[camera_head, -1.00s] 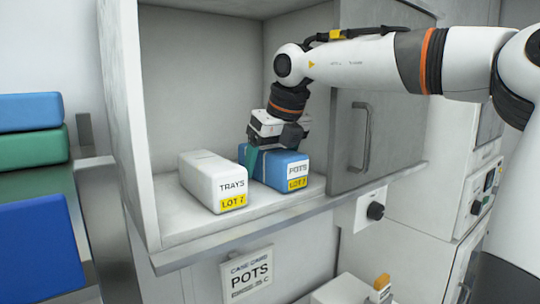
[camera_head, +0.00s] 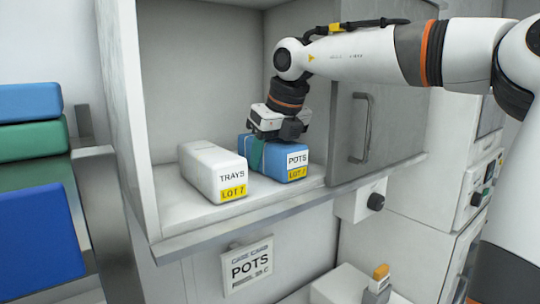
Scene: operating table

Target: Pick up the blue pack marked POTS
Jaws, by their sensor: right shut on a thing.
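The blue pack marked POTS (camera_head: 290,165), with a yellow LOT 7 label and a green band, is in the open cabinet compartment. It sits on or very near the shelf; I cannot tell if there is a gap. My right gripper (camera_head: 272,140) reaches down from above and is shut on the pack's top, toward its back. The fingers are partly hidden by the gripper body and the pack. My left gripper is not in view.
A white pack marked TRAYS (camera_head: 212,172) stands close to the left of the blue pack. The cabinet's side wall (camera_head: 125,120) is at left, and a grey door with a handle (camera_head: 362,128) at right. A POTS card (camera_head: 250,265) hangs below the shelf (camera_head: 240,220). Blue and green packs (camera_head: 32,140) are stacked at far left.

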